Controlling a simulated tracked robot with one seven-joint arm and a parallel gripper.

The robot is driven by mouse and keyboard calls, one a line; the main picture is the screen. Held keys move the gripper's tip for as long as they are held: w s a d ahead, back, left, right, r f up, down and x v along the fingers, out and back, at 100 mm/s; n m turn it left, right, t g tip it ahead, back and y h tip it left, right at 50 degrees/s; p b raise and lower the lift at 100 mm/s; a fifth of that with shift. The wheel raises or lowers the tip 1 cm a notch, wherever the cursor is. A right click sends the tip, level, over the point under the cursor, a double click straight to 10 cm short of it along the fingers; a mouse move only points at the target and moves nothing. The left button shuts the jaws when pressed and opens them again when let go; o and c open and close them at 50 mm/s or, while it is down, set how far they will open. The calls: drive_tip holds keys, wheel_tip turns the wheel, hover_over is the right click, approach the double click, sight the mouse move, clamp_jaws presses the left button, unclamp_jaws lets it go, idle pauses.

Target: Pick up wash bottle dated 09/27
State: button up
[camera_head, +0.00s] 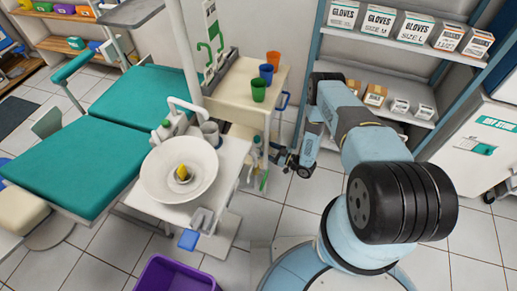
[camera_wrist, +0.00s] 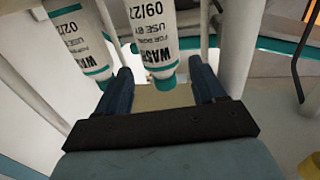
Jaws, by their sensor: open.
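The wash bottle dated 09/27 (camera_wrist: 152,35) is white with a teal end and black print. In the wrist view it is at the top centre, and its teal end lies between my fingertips in the picture; I cannot tell how deep it sits between them. My gripper (camera_wrist: 162,82) is open, with nothing clamped. A second wash bottle (camera_wrist: 78,38) stands at the left, its label ending in 2/27, with its teal end just beside my left finger. In the head view my gripper (camera_head: 281,157) is low by the cart's right side, near small bottles (camera_head: 256,152).
White posts flank the bottles in the wrist view, the right one (camera_wrist: 239,45) close to my right finger. The cart (camera_head: 232,92) carries green, blue and orange cups. A shelf unit (camera_head: 376,75) with glove boxes stands behind my arm. Tiled floor is open in front.

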sight(261, 147)
drive_tip(key=x, duration=0.5)
drive_tip(key=shift+c, duration=0.4)
drive_tip(key=c, duration=0.9)
drive_tip(key=shift+c, duration=0.2)
